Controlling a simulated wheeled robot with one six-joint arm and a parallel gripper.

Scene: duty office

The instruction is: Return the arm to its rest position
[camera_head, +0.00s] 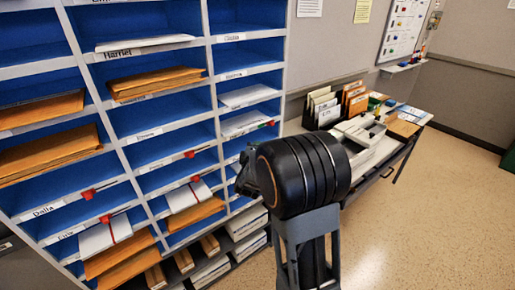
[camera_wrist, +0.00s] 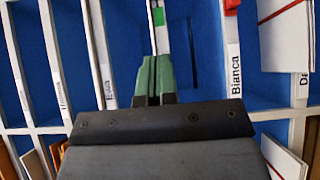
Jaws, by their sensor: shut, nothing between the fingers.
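My gripper (camera_wrist: 154,78) shows in the wrist view with its two green-grey fingers together and nothing between them. It faces the blue mail sorter, and the shelf edge labelled Bianca (camera_wrist: 234,60) is just right of the fingers. In the head view my arm is raised in front of the right side of the mail sorter (camera_head: 148,130). The dark wrist end points left towards the shelves, and the fingertips cannot be made out there. A white item with a green mark (camera_wrist: 159,17) lies beyond the fingers; how far away it is, I cannot tell.
Brown envelopes (camera_head: 155,83) and white papers lie in several compartments, some with red tags. A side table (camera_head: 378,160) with file holders (camera_head: 335,103) and a white tray (camera_head: 365,150) stands behind my arm to the right. The speckled floor (camera_head: 440,220) at right is clear.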

